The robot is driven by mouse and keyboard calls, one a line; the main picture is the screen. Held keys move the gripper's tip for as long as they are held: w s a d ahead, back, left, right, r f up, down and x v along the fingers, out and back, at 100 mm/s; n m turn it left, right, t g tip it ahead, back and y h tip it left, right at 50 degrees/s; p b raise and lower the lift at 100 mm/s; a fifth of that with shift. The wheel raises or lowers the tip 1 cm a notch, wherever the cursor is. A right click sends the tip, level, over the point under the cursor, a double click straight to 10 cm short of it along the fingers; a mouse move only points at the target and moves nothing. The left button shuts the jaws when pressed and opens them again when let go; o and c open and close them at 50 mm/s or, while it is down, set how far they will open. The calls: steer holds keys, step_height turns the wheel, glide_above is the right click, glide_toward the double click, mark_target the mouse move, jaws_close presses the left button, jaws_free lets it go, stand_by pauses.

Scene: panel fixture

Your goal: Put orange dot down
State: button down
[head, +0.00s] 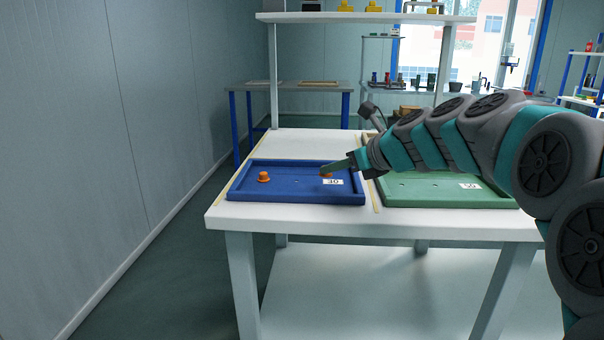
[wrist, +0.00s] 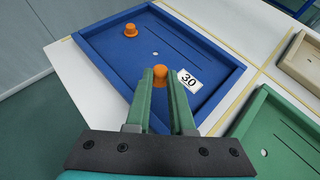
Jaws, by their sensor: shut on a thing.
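My gripper (head: 325,172) reaches in from the right over the right part of the blue tray (head: 290,196). In the wrist view its two green fingers (wrist: 162,92) are shut on an orange dot (wrist: 160,72), a small orange knob-like piece. In the head view that held piece shows only as a bit of orange at the fingertips, mostly hidden. A second orange piece (head: 264,177) stands upright in the left part of the blue tray; it also shows in the wrist view (wrist: 130,30). Whether the held piece touches the tray floor, I cannot tell.
A white label "30" (head: 333,182) lies beside the held piece in the blue tray. A green tray (head: 440,204) labelled "50" is to the right. The white table's (head: 300,216) front edge is clear.

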glide_above(303, 184)
steer(key=shift+s+d+f, duration=0.35)
steer(key=shift+s+d, duration=0.05)
steer(key=shift+d, duration=0.05)
steer(key=shift+w+a+f, duration=0.2)
steer(key=shift+w+a, duration=0.25)
steer(key=shift+a, duration=0.15)
step_height(303, 184, down, 3)
steer(key=shift+d+f, duration=0.1)
steer(key=shift+f, duration=0.1)
steer(key=c, duration=0.7)
jaws_free()
steer(key=shift+c, duration=0.2)
steer(key=v, duration=1.2)
steer(key=shift+r, duration=0.1)
